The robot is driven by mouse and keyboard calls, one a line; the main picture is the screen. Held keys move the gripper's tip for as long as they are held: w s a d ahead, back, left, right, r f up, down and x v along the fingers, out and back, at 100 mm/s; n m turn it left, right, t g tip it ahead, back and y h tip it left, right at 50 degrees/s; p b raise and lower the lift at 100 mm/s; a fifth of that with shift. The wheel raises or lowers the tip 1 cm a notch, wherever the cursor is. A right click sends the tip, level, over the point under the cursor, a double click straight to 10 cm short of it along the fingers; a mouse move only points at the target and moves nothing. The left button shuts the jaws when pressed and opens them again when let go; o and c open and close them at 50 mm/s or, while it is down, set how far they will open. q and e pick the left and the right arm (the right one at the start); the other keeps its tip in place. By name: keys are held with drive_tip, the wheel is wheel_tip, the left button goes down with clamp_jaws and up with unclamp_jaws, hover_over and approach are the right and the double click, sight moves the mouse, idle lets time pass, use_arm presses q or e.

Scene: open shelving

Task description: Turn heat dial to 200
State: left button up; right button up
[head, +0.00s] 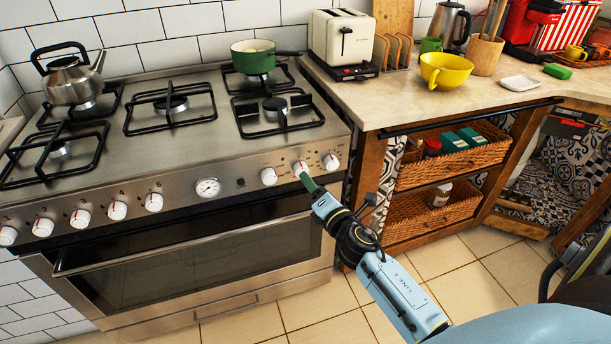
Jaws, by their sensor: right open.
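The stove (160,215) has a steel front panel with a row of white dials. From left to right I see several numbered dials, a round gauge (208,188) with a white face, then a dial (268,176), a second dial (300,167) and a third dial (331,162) at the right end. The markings around these three are too small to read. My right gripper (305,181) reaches up from the lower right, with its green fingertips at the second dial. It is open; whether it touches the dial I cannot tell. My left gripper is out of view.
The oven door handle (180,246) runs below the panel. A green pot (253,57) and a steel kettle (72,76) stand on the hob. Right of the stove is a counter (455,98) with a toaster (341,38) and yellow bowl (446,70). Wicker baskets (450,166) sit beneath.

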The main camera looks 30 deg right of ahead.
sight(301, 170)
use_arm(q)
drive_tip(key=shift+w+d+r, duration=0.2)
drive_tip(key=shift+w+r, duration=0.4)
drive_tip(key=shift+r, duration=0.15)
use_arm(e)
drive_tip(key=w, duration=0.5)
drive_tip(key=shift+d, duration=0.25)
drive_tip(key=c, duration=1)
use_arm(q)
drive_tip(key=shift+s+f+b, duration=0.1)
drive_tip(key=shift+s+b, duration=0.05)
drive_tip(key=shift+b, duration=0.15)
